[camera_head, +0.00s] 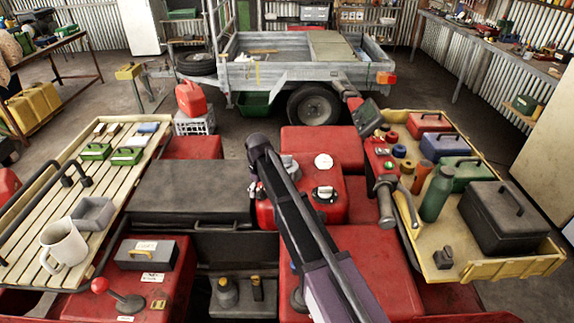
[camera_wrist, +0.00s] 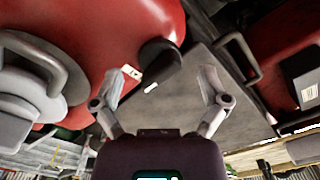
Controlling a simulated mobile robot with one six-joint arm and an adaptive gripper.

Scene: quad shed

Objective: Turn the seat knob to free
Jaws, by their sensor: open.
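The seat knob (camera_wrist: 158,68) shows in the wrist view as a dark round knob with a white pointer mark, on the side of a red body panel. A small white label (camera_wrist: 131,72) sits just left of it. My gripper (camera_wrist: 159,80) is open, with one finger on each side of the knob and nothing held. I cannot tell whether the fingers touch it. In the head view my arm crosses the middle and hides the knob and the fingertips. The dark seat (camera_head: 192,186) lies left of my arm; a flat grey surface (camera_wrist: 225,105) is beside the knob.
The left slatted rack (camera_head: 100,168) holds a mug (camera_head: 63,245) and small boxes. The right yellow tray (camera_head: 512,262) holds a green bottle (camera_head: 437,193) and toolboxes. A trailer (camera_head: 265,72) stands behind.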

